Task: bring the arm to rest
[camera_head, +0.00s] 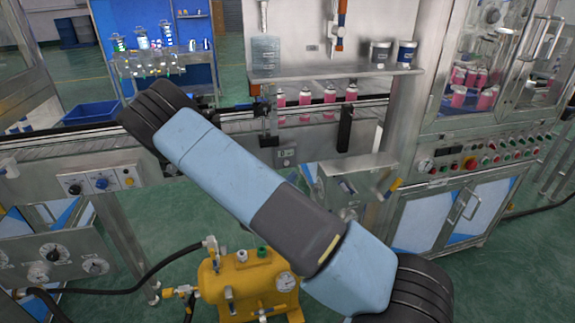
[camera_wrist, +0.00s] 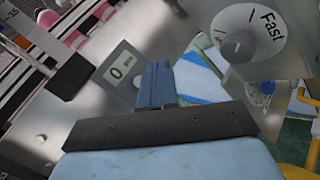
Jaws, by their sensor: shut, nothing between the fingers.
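My gripper (camera_wrist: 158,82) shows in the wrist view, its two blue fingers together with nothing between them. It points at a steel machine panel with a small display (camera_wrist: 122,66) reading 0 and a round dial (camera_wrist: 248,35) marked "Fast". I cannot tell whether the fingertips touch the panel. In the head view my blue and black arm stretches from the lower right to the upper left, and the gripper is hidden behind it.
A conveyor (camera_head: 235,122) carries several pink cans (camera_head: 304,97) behind my arm. A yellow tank (camera_head: 250,285) with a gauge stands on the floor below it. A control cabinet (camera_head: 485,155) stands at right, a blue bin (camera_head: 93,112) at left. Green floor shows between the machines.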

